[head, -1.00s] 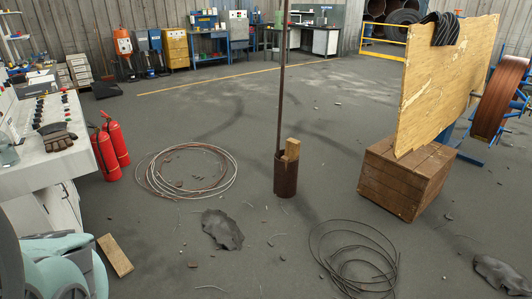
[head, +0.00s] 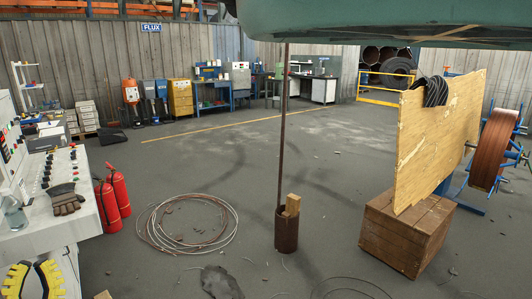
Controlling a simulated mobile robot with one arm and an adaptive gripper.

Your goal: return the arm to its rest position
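The end of what looks like my gripper (head: 34,280) shows at the bottom left corner of the head view. The rest of my arm is mostly out of view.
Two red fire extinguishers (head: 118,190) stand right of the console, which bears a glove (head: 66,203). Cable coils (head: 186,224) lie on the floor. A rusty pole (head: 283,130) stands in a short pipe (head: 286,232). A wooden crate (head: 405,235) stands right. A teal mass (head: 400,25) hangs above.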

